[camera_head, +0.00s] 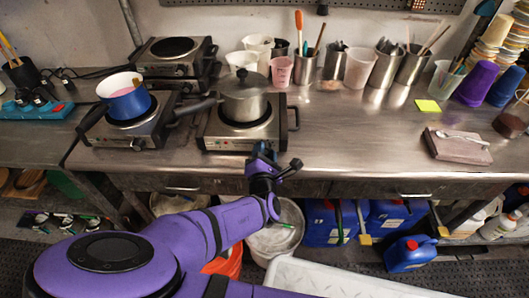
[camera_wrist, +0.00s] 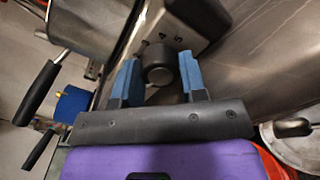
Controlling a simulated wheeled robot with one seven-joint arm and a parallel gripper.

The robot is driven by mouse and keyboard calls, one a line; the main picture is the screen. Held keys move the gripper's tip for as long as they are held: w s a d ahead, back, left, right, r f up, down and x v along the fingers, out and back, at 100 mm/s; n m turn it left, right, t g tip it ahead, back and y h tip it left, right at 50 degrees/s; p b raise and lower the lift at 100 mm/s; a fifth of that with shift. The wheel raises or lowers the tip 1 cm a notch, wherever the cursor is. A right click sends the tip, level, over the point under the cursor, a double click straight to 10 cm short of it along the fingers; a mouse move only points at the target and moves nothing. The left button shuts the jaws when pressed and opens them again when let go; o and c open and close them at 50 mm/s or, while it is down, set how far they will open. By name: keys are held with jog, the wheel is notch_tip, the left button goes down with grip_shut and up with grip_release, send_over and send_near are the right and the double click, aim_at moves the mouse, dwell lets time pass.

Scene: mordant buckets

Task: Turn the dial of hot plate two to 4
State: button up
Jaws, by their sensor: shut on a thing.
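My gripper (camera_head: 263,153) is at the front right of a hot plate (camera_head: 213,131) that carries a steel pot (camera_head: 244,103). In the wrist view its blue fingertips (camera_wrist: 158,62) stand on both sides of a round dark dial (camera_wrist: 159,76) and are shut on it. Printed figures, apparently 4 and 5, show on the panel (camera_wrist: 172,40) beside the dial. I cannot tell which figure the dial points to. The gripper hides the dial in the head view. No hot plate number is readable.
Another hot plate (camera_head: 150,134) with a blue pot (camera_head: 125,100) stands to the left, and a third (camera_head: 177,65) behind. The steel pot's handle (camera_head: 195,106) reaches left. Buckets and blue canisters (camera_head: 405,254) stand below.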

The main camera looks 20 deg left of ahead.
jog(key=m, duration=1.3)
jog(key=shift+f+m, duration=0.15)
jog(key=shift+m, duration=0.25)
jog(key=m, duration=1.2)
jog(key=shift+f+m, duration=0.1)
jog(key=shift+m, duration=0.2)
jog(key=shift+s, duration=0.1)
jog(key=o, duration=0.9)
